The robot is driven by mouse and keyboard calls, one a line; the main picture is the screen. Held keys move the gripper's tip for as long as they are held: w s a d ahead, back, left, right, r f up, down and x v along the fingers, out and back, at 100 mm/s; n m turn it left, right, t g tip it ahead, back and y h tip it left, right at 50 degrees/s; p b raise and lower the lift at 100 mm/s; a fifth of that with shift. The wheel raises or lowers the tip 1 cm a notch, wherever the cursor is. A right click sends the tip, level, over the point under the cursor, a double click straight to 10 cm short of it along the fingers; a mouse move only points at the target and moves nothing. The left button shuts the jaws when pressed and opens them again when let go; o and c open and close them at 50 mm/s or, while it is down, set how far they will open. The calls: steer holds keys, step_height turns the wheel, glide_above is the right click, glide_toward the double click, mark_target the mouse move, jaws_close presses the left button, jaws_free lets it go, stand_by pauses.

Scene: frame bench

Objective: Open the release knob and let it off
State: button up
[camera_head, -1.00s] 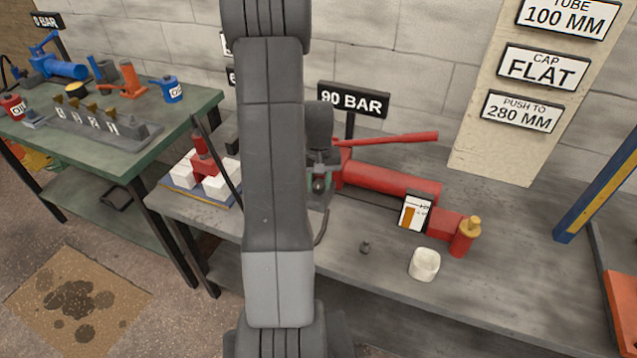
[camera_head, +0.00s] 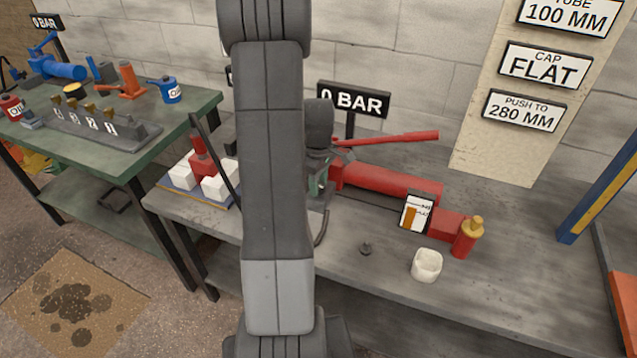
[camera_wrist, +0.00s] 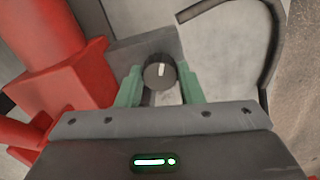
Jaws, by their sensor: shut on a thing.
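The release knob (camera_wrist: 160,72) is a round dark knob with a white mark, seen in the wrist view at the end of the red pump. The two green fingers of my gripper (camera_wrist: 161,86) are shut on it, one on each side. In the head view the red pump (camera_head: 385,182) lies on the grey bench, and my arm hides the knob and most of the gripper. The sign behind the pump (camera_head: 353,101) reads 0 BAR.
A red handle (camera_head: 395,138) sticks out above the pump. A gauge card (camera_head: 416,213), a yellow-topped red cylinder (camera_head: 467,238) and a white cup (camera_head: 426,265) stand to its right. A black hose (camera_wrist: 265,20) curves close to the gripper. The front right of the bench is clear.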

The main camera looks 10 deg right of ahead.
steer(key=shift+w+n, duration=0.1)
steer(key=shift+n, duration=1)
steer(key=shift+r, duration=0.1)
steer(key=o, duration=1)
steer(key=shift+c, duration=0.2)
step_height(320, 180, up, 14)
steer(key=shift+f, duration=0.2)
